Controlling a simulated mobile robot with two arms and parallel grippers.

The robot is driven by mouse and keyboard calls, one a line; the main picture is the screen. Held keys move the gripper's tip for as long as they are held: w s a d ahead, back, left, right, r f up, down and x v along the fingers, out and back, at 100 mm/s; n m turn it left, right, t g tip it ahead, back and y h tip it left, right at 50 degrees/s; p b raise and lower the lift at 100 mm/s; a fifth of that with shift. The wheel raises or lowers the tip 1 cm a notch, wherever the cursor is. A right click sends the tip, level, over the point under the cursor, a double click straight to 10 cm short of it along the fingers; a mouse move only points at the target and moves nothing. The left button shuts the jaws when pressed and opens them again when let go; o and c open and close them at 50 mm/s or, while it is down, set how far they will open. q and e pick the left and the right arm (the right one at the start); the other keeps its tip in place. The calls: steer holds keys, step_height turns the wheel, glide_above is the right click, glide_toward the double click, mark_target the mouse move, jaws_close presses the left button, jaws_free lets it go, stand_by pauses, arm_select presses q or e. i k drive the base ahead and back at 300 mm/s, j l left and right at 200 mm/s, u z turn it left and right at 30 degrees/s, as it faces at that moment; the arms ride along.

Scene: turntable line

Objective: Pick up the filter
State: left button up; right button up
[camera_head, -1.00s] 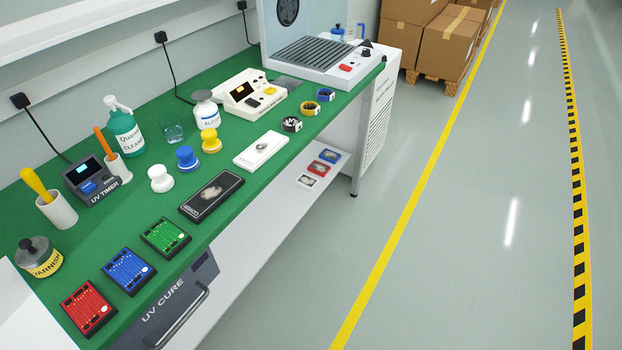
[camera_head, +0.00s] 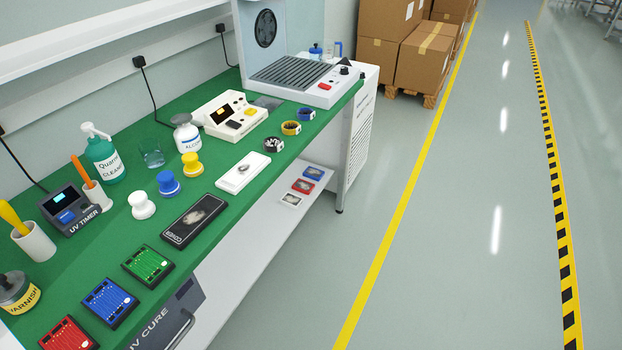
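No object in view is labelled as a filter, and I cannot tell which one it is. On the green bench (camera_head: 215,217), a white unit (camera_head: 282,92) at the far end has a dark slatted grille (camera_head: 292,74) and a round dark fan opening (camera_head: 265,28). Several small round pieces stand on the bench: a white one (camera_head: 142,206), a blue one (camera_head: 168,183) and a yellow one (camera_head: 192,165). Three rings with dark contents lie further back: white (camera_head: 274,145), yellow (camera_head: 291,128) and blue (camera_head: 306,114). Neither gripper is in view.
Red (camera_head: 67,335), blue (camera_head: 110,303) and green (camera_head: 148,265) boards lie along the front edge. A black plate (camera_head: 194,219) and white plate (camera_head: 243,172) follow. Bottles and a UV timer (camera_head: 76,210) stand behind. The floor to the right is clear; cartons (camera_head: 425,55) stand beyond.

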mark_target(301, 185)
steer(key=i+l+u, duration=0.1)
steer(key=u, duration=0.35)
steer(key=i+l+u, duration=0.2)
steer(key=u, duration=0.2)
steer(key=i+l, duration=0.05)
steer(key=i, duration=0.05)
